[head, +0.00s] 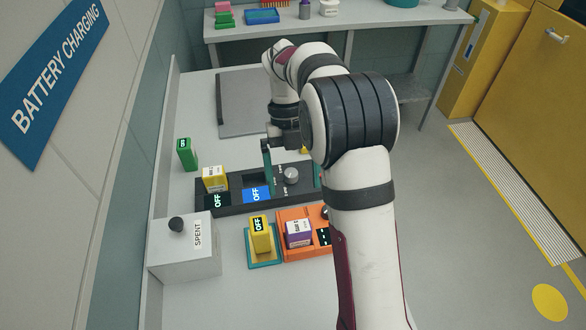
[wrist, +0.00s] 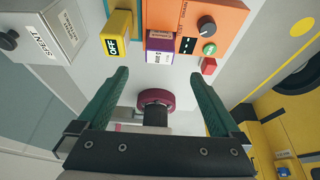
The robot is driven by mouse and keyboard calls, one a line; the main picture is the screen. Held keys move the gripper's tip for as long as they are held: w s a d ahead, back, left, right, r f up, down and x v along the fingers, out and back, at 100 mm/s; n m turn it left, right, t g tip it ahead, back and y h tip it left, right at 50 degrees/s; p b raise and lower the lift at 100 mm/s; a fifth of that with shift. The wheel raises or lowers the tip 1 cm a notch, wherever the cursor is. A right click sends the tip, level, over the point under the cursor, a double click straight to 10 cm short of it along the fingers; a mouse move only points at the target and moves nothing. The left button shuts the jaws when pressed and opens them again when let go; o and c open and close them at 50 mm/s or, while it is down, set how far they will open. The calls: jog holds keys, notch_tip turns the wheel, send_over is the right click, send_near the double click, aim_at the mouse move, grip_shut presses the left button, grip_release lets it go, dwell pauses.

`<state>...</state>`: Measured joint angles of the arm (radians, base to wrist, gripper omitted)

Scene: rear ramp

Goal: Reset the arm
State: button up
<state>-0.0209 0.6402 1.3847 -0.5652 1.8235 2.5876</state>
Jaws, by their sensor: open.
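My gripper (head: 293,186) is at the black charging unit in the head view, with its green fingers spread apart. In the wrist view my gripper (wrist: 160,72) is open and nothing is between the fingers. The black charging unit (head: 235,206) has a grey knob and two displays reading OFF. A yellow battery with a white label (head: 214,178) stands at its left bay; the bay beside it looks empty. My arm hides part of the unit's right side.
A green block (head: 187,154) stands at the back left. A grey SPENT box (head: 183,262) is at front left. A yellow OFF block (head: 260,236) sits on a teal-edged pad (head: 251,262). An orange device (head: 303,251) holds a purple block (head: 298,233). A grey plate (head: 238,104) lies behind.

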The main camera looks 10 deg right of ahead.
jog(key=s+r+n+t, duration=0.2)
jog(key=s+r+n, duration=0.6)
jog(key=s+n, duration=0.45)
jog(key=s+a+f+n+t+y, duration=0.1)
jog(key=s+f+n, duration=0.1)
jog(key=s+n, duration=0.4)
jog(key=s+a+f+n+t, duration=0.1)
jog(key=s+f+n, duration=0.1)
jog(key=s+n, duration=0.5)
jog(key=n, duration=0.5)
jog(key=shift+a+y, duration=0.25)
jog(key=shift+y, duration=0.15)
jog(key=shift+w, duration=0.1)
grip_shut()
